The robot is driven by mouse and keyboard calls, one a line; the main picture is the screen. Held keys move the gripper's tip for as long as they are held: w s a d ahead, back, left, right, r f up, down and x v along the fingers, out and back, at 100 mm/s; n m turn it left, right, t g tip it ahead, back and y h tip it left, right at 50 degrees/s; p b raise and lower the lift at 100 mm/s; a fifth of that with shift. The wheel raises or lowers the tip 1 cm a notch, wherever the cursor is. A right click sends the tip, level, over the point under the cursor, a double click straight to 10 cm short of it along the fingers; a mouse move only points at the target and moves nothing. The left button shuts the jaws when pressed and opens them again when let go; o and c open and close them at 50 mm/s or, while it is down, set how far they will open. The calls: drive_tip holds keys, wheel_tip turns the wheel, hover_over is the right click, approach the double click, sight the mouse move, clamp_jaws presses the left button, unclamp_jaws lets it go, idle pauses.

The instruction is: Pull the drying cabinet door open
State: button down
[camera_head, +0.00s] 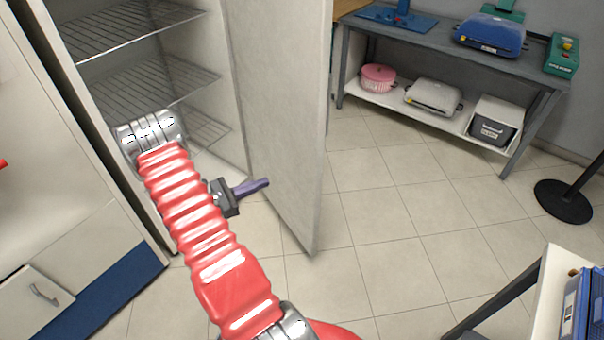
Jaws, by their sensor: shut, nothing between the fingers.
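The drying cabinet (115,122) stands at the upper left, with wire shelves (130,80) visible inside. Its door (282,110) stands wide open, swung out to the right of the opening, with its inner face toward the interior. My gripper (262,184) is at the open front of the cabinet, beside the lower part of the door's inner face, fingers pointing right toward it. The fingers are shut and empty. I cannot tell whether the fingertips touch the door. My red arm hides part of the lower shelves and cabinet floor. No handle is visible on the door.
A grey workbench (440,40) at the upper right carries a blue case (490,34) and a green box (562,55). Its lower shelf holds a pink round container (378,77). A black round stand base (563,201) is at the right. The tiled floor (390,200) between is clear.

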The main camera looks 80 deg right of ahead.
sight(310, 169)
drive_tip(key=shift+n+h, duration=0.5)
drive_tip(key=shift+n, duration=0.2)
drive_tip(key=f, duration=0.1)
drive_tip(key=s+d+f, duration=0.1)
drive_tip(key=s+f, duration=0.1)
drive_tip(key=shift+d+f, duration=0.35)
drive_tip(key=shift+f, duration=0.05)
drive_tip(key=x, duration=1.4)
